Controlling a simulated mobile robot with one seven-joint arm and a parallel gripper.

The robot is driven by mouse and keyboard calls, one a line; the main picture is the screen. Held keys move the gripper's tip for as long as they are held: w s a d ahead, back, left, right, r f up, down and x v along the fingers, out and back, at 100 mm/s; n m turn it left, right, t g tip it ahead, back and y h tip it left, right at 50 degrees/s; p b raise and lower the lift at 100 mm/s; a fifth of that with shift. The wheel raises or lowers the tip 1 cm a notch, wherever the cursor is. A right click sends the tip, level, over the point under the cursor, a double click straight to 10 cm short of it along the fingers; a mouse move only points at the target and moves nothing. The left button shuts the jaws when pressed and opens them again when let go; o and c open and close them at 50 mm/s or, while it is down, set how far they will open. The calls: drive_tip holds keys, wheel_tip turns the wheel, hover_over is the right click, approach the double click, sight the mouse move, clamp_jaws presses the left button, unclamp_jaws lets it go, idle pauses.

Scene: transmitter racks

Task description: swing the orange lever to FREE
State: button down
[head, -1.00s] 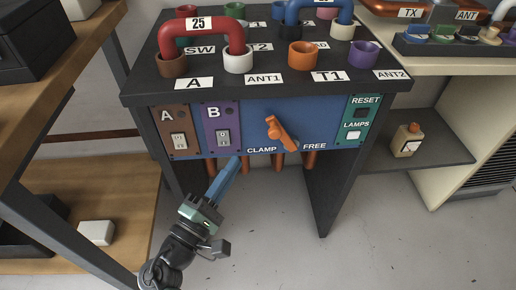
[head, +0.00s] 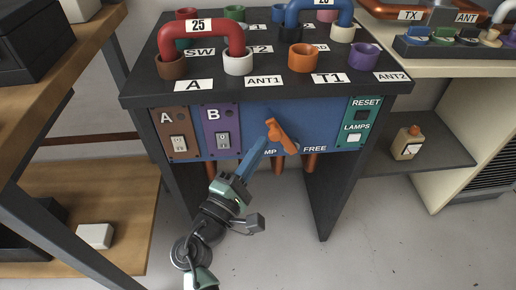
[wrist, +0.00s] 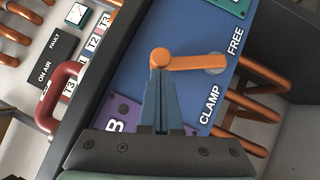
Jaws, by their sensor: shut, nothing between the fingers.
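The orange lever (head: 279,136) is on the blue panel (head: 325,112), between the printed words CLAMP and FREE. From its grey pivot at the lower right, its arm leans up and to the left, on the CLAMP side. In the wrist view the lever (wrist: 190,62) ends in a round knob. My gripper (head: 266,141) is shut and empty, its blue fingers pointing up at the lever from the lower left. In the wrist view the fingertips (wrist: 159,75) are right beside the knob on its CLAMP side; I cannot tell whether they touch. The fingers partly hide CLAMP in the head view.
Brown panel A (head: 178,132) and purple panel B (head: 222,129), each with a switch, are left of the lever. The green RESET and LAMPS panel (head: 356,121) is on the right. The black bench top (head: 300,91) overhangs above. Copper pipes (head: 311,161) hang below.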

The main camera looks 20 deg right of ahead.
drive_tip(key=shift+s+d+r+m+p, duration=0.1)
drive_tip(key=shift+d+r+m+p, duration=0.2)
drive_tip(key=shift+p, duration=0.2)
drive_tip(key=shift+r, duration=0.15)
drive_tip(key=shift+s+d+r+m+g+p, duration=0.15)
drive_tip(key=shift+d+r+m+g+p, duration=0.35)
drive_tip(key=shift+p, duration=0.6)
drive_tip(key=s+d+r+m+g+y+p, duration=0.2)
drive_tip(key=d+m+y+p, duration=0.3)
drive_tip(key=d+p, duration=0.4)
drive_tip(key=shift+s+m+p, duration=0.3)
drive_tip(key=shift+m+p, duration=0.5)
drive_tip(key=shift+p, duration=1.5)
drive_tip(key=shift+d, duration=0.1)
drive_tip(key=shift+g, duration=0.3)
